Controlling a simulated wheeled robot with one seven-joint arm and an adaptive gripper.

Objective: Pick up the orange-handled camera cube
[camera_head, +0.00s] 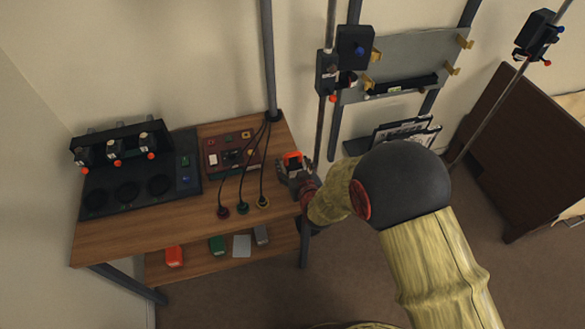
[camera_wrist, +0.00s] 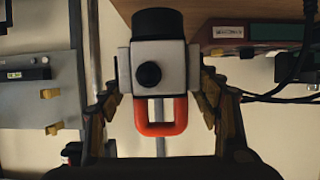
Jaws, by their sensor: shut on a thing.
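The camera cube (camera_wrist: 160,68) is in the middle of the wrist view, with a pale body, a black lens on top and a dark round knob on its near face. Its orange handle (camera_wrist: 160,128) is a loop pointing toward my palm. My gripper (camera_wrist: 160,88) is shut on the cube, one finger on each side. In the head view, my gripper (camera_head: 299,182) is at the right edge of the wooden table (camera_head: 180,228), and the orange handle (camera_head: 292,156) shows above it. I cannot tell whether the cube touches the table.
A red panel (camera_head: 232,152) with hanging cables lies on the table beside my gripper. A black console (camera_head: 140,185) stands at the left. A grey board (camera_head: 405,60) on poles stands behind.

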